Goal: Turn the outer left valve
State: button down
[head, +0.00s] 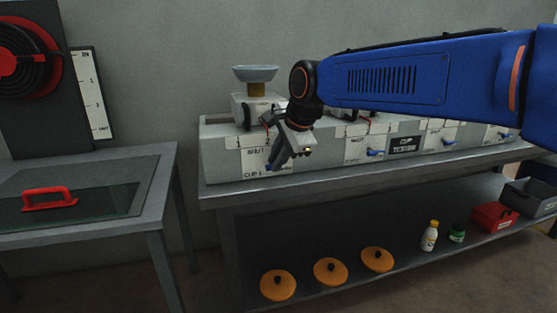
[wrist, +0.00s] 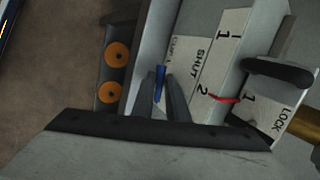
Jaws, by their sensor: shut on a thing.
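The outer left valve's small blue handle (wrist: 160,82) shows in the wrist view beside a white label plate with "SHUT" and the numbers 1 and 2. My gripper (wrist: 167,84) is shut on this handle, its two dark fingers close together around it. In the head view my gripper (head: 277,163) points down at the left front of the long grey bench unit (head: 228,166). There it mostly covers the handle and part of the "SHUT" label (head: 255,158).
More blue valve handles (head: 375,153) line the unit's front to the right. A grey bowl (head: 255,73) stands above the unit's left end. Orange discs (head: 278,285) lie on the lower shelf. A table with a red handle (head: 50,198) stands left, across a gap.

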jog(key=h, duration=0.1)
jog(key=a+n+h, duration=0.1)
jog(key=shift+s+t+h, duration=0.2)
jog(key=shift+t+h, duration=0.2)
jog(key=h, duration=0.1)
jog(key=t+h, duration=0.1)
jog(key=a+n+h, duration=0.1)
jog(key=shift+s+f+h, duration=0.1)
jog(key=shift+f+h, duration=0.2)
jog(key=shift+h, duration=0.1)
jog(key=h, duration=0.1)
jog(key=n+t+h, duration=0.1)
jog(key=h, duration=0.1)
jog(key=shift+s+a+f+n+t+h, duration=0.1)
jog(key=shift+a+f+n+t+h, duration=0.2)
jog(key=shift+f+t, duration=0.1)
jog(key=shift+f+n+t+h, duration=0.25)
jog(key=shift+n+t+h, duration=0.3)
jog(key=shift+h, duration=0.55)
jog(key=shift+f, duration=0.1)
jog(key=c, duration=1.7)
grip_release()
jog(key=shift+c, duration=0.2)
jog(key=shift+s+a, duration=0.1)
